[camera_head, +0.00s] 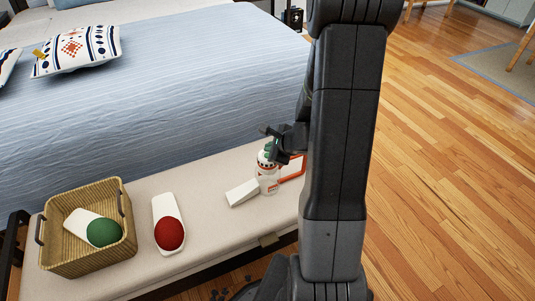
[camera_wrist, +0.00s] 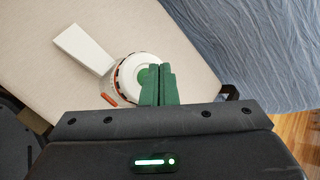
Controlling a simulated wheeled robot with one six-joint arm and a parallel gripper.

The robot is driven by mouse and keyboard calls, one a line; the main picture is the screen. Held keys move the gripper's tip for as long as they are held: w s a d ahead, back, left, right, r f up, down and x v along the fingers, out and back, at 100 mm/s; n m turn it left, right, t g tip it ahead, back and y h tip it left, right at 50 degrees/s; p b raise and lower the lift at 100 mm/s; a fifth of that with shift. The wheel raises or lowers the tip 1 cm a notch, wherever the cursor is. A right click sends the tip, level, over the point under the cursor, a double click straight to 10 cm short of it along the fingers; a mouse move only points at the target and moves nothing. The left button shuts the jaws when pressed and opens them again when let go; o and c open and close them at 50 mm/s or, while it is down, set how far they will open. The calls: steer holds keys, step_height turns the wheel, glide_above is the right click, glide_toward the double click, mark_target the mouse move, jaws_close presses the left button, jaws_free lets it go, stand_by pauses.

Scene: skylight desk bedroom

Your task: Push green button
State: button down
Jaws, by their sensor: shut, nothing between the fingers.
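A green domed button (camera_head: 104,232) on a white base lies tilted inside a wicker basket (camera_head: 122,215) at the left of the bench. A red domed button (camera_head: 169,233) on a white base lies to the right of the basket. My gripper (camera_head: 271,150) is shut and empty at the right part of the bench, well away from the basket. The green button is out of the wrist view.
A white block (camera_head: 242,193) lies left of the container, and a red-orange-framed item (camera_head: 293,168) stands behind it to the right. The cream bench (camera_head: 212,176) is clear between the red button and the white block. A blue-covered bed (camera_head: 170,95) is behind; wooden floor (camera_head: 440,180) is at right.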

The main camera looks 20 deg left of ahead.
steer(key=shift+f, duration=0.15)
stand_by(0.5)
steer(key=shift+f+b, duration=0.3)
steer(key=shift+b, duration=0.25)
steer(key=shift+f+b, duration=0.25)
steer(key=shift+b, duration=0.1)
steer(key=shift+r, duration=0.1)
stand_by(0.3)
steer(key=shift+r+p, duration=0.6)
steer(key=shift+r, duration=0.05)
step_height(320, 180, up, 6)
steer(key=p, duration=0.5)
